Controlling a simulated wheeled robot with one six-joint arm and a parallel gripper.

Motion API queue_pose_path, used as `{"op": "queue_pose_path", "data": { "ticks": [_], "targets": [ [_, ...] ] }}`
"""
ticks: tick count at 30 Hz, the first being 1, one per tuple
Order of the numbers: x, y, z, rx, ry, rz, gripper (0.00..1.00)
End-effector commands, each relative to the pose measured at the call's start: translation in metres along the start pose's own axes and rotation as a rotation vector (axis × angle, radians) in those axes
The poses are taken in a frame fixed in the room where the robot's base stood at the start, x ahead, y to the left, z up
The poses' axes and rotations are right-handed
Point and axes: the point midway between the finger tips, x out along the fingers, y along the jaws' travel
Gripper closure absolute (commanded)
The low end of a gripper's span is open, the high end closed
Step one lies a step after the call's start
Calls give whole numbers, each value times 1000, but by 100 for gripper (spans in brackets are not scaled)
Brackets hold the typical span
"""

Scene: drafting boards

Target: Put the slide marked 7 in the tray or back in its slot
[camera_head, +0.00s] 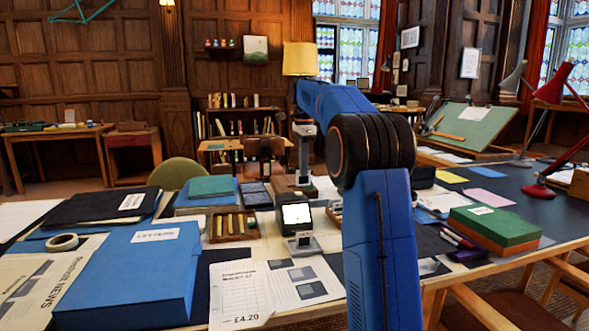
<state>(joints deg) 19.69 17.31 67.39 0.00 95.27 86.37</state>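I cannot make out a slide marked 7; any number is too small to read. A small device with a lit white screen (296,214) stands in the middle of the desk. Left of it is a shallow brown wooden tray (233,238) with several upright yellowish pieces in it. Behind that tray lies a dark blue item with a grid of divisions (256,192). My gripper (303,180) points down just behind the lit device, partly lost among the things there. Its fingers are too small to tell open from shut, or whether they hold anything.
A large blue box labelled LETTERS (130,275) and a tape roll (62,242) are at left. An open printed booklet (275,290) lies in front. A green and orange box (494,230) and a red lamp (540,190) stand at right. My blue arm hides the desk's centre right.

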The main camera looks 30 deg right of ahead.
Motion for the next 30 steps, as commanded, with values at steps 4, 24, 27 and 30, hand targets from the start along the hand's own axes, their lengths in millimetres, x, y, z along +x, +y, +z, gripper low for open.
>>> {"op": "queue_pose_path", "data": {
  "ticks": [4, 24, 27, 30],
  "targets": [
    [26, -1, -52, 7, 0, 4, 100],
    [82, 11, -154, 0, 0, 0, 100],
    [88, 11, -154, 0, 0, 2, 100],
    [95, 11, -153, 0, 0, 2, 100]
  ]
}}
